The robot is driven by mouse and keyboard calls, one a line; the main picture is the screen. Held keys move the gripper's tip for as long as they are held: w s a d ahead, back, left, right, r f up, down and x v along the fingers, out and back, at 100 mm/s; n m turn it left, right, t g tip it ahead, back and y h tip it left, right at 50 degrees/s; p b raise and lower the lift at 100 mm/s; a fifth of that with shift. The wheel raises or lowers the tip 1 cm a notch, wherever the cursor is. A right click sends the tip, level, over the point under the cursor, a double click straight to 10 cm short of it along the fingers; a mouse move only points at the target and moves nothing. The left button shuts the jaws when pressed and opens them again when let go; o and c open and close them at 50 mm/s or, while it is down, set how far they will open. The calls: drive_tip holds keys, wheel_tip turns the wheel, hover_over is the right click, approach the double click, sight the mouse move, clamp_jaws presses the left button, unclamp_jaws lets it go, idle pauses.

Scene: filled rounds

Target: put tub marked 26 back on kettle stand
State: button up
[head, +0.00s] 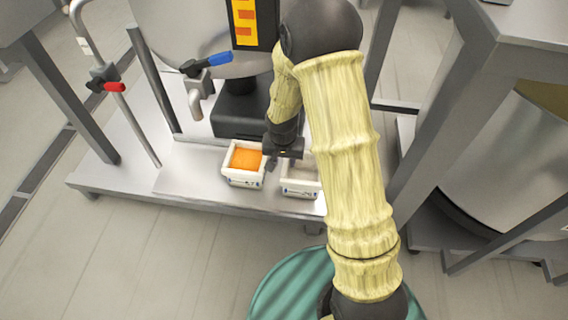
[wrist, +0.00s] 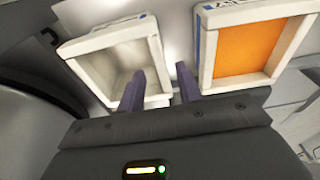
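Two white tubs sit side by side near the front edge of the steel kettle stand (head: 175,182). The left one in the head view, the orange-filled tub (head: 240,179), is at right in the wrist view (wrist: 206,55). The other, a pale, apparently empty tub (head: 300,189), is at left in the wrist view (wrist: 88,47). Both carry labels, but I cannot read the numbers. My gripper (head: 271,163) is low between the tubs. Its fingers (wrist: 160,85) are apart, one overlapping the empty tub's opening and one in the gap; contact is unclear.
A large steel kettle (head: 185,40) stands behind, with a blue-handled tap (head: 207,65) above the stand. A red-handled valve pipe (head: 108,85) rises at left. Another framed vessel (head: 510,160) is at right. Floor in front of the stand is clear at left.

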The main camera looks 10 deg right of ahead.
drive_tip(key=shift+s+a+r+p, duration=0.15)
drive_tip(key=shift+r+p, duration=0.1)
drive_tip(key=shift+r, duration=0.85)
drive_tip(key=shift+s+r+p, duration=0.15)
drive_tip(key=shift+r+p, duration=0.05)
drive_tip(key=shift+r, duration=0.85)
drive_tip(key=s+d+r+n, duration=0.1)
drive_tip(key=s+d+r, duration=0.2)
drive_tip(key=s+r, duration=0.3)
drive_tip(key=s+d+r+n, duration=0.2)
drive_tip(key=s+d+r, duration=0.1)
drive_tip(key=s+r, duration=0.3)
drive_tip(key=shift+s+n+t+y, duration=0.3)
drive_tip(key=shift+s+t, duration=0.1)
drive_tip(key=shift+s, duration=0.7)
drive_tip(key=shift+d+f, duration=0.1)
